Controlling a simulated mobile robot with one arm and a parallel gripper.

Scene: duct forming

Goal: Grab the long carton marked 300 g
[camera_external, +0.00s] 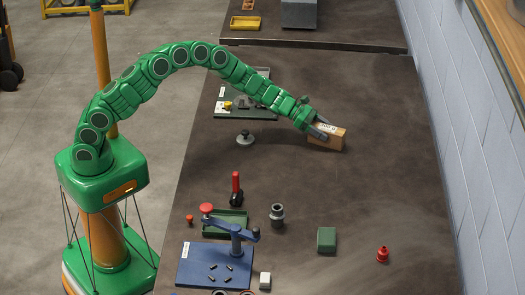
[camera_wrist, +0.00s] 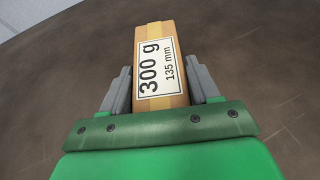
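The long carton is a brown box with a white label reading "300 g" and "135 mm". In the wrist view the carton (camera_wrist: 155,35) lies lengthwise between my two grey fingers, label facing the camera.
A dark green board (camera_external: 232,110) with small parts and a grey knob (camera_external: 245,139) lie left of the carton. Nearer stand a blue fixture (camera_external: 200,268), a red-handled tool (camera_external: 236,188), a grey fitting (camera_external: 277,215), a green block (camera_external: 326,239) and a red part (camera_external: 382,254). Table right of the carton is clear.

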